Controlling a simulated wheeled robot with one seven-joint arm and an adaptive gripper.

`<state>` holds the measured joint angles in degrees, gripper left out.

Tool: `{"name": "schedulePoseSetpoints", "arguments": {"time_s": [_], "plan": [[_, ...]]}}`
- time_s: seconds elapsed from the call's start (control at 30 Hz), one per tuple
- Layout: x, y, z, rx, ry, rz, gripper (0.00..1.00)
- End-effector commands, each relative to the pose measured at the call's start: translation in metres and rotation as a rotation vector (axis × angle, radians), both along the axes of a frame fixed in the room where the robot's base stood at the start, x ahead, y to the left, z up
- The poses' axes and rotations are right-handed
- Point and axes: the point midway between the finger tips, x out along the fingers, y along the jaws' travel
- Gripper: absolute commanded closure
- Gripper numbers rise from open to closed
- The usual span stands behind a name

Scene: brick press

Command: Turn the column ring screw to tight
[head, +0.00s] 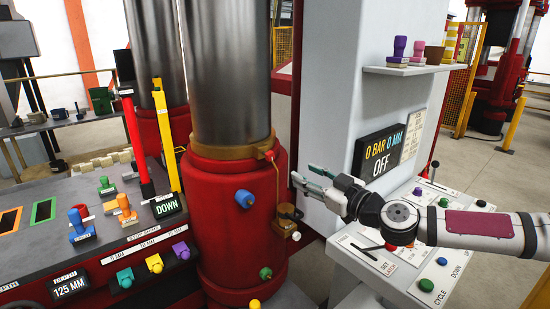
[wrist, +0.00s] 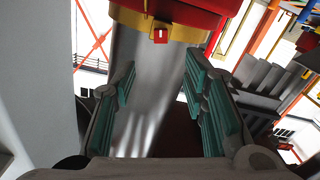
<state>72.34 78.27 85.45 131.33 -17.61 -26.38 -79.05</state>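The steel column (head: 229,70) stands in a red base (head: 215,230), with a brass-coloured ring (head: 225,151) around it at the joint. A small red screw (head: 270,155) sits on the ring's right side. In the wrist view the ring (wrist: 190,30) is at the top, and the screw (wrist: 160,36) shows as a small red block with a white mark. My gripper (head: 302,184) is right of the ring and a little lower, fingers pointing left. Its teal-padded fingers (wrist: 163,95) are apart with nothing held between them. They do not touch the screw.
A brass oiler-like fitting (head: 287,218) and a blue knob (head: 244,198) stick out of the red base below the ring. A grey cabinet (head: 325,90) with a display (head: 380,152) stands behind my gripper. A control panel (head: 400,262) lies below my arm.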

Motion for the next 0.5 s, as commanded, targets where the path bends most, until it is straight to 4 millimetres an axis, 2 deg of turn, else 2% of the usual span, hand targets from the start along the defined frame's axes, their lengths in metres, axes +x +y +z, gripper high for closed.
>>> {"name": "schedulePoseSetpoints", "arguments": {"time_s": [0.17, 0.5], "plan": [[0.015, 0.012, 0.000, 0.002, -0.001, 0.002, 0.60], [0.069, 0.050, -0.001, 0.002, 0.002, 0.005, 0.60]]}}
